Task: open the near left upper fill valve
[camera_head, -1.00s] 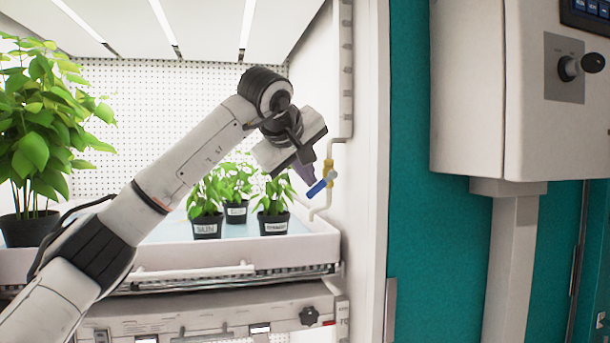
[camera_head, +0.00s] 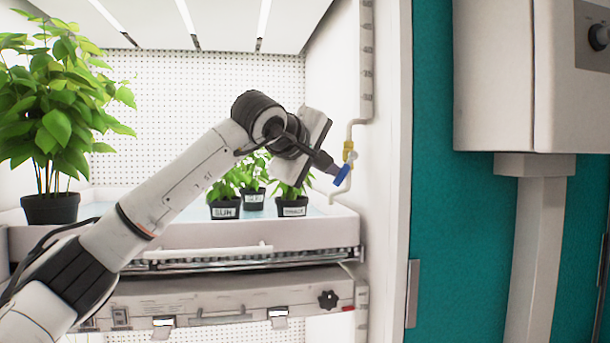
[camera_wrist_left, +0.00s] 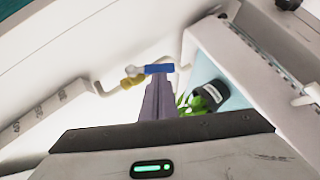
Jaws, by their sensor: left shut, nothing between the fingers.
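The fill valve has a blue lever handle (camera_head: 342,175) and a yellow brass body (camera_head: 348,151) on a white pipe at the chamber's right wall. The lever slants down to the left in the head view. In the left wrist view the blue handle (camera_wrist_left: 158,68) lies right at the fingertips, with the yellow body (camera_wrist_left: 132,81) to its left. My left gripper (camera_head: 334,170) is shut and empty, its tips beside the lever. They look touching or nearly so; I cannot tell which. My right gripper is not in view.
Small labelled pots (camera_head: 224,207) stand on the white tray (camera_head: 200,237) below the gripper. A large potted plant (camera_head: 52,130) stands at left. A grey box (camera_head: 510,80) hangs on the teal wall at right.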

